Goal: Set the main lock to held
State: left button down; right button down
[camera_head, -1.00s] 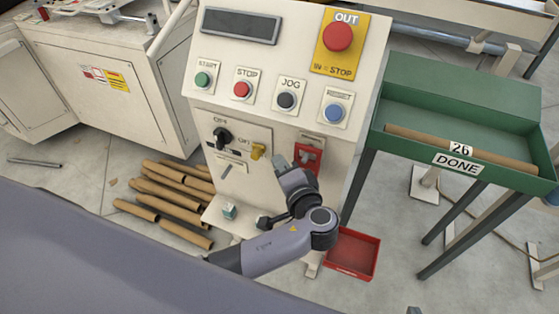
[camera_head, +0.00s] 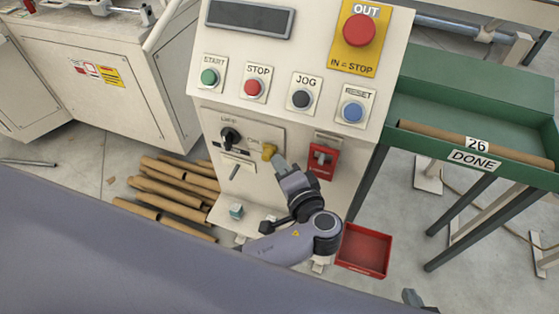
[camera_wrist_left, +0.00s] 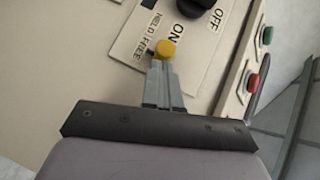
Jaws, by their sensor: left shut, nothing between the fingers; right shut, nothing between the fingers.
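The yellow lock knob (camera_head: 269,151) is on the white console's front, right of the black rotary switch (camera_head: 230,137). In the left wrist view the yellow knob (camera_wrist_left: 167,49) sits beside the labels HELD and FREE, near a small dark pin. The black switch (camera_wrist_left: 201,5) is above it, by ON and OFF. My left gripper (camera_wrist_left: 161,66) is shut and empty, its tips right at the knob's lower edge; I cannot tell if they touch. It also shows in the head view (camera_head: 277,161). My right gripper (camera_head: 412,298) only just shows at the bottom right.
Coloured buttons (camera_head: 253,88) and a red stop button (camera_head: 359,31) are above the switch panel. A red lever plate (camera_head: 322,160) is just right of my left gripper. A red bin (camera_head: 364,249) is on the floor. A green tray (camera_head: 470,110) stands at right.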

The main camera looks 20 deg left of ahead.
aim_at(267, 153)
pick_arm(q)
jog(key=shift+a, duration=0.15)
dwell(0.4)
jog(key=a+p, duration=0.1)
jog(key=a, duration=0.4)
jog(key=shift+w+a+p, duration=0.1)
jog(key=shift+p, duration=0.25)
jog(key=shift+r, duration=0.1)
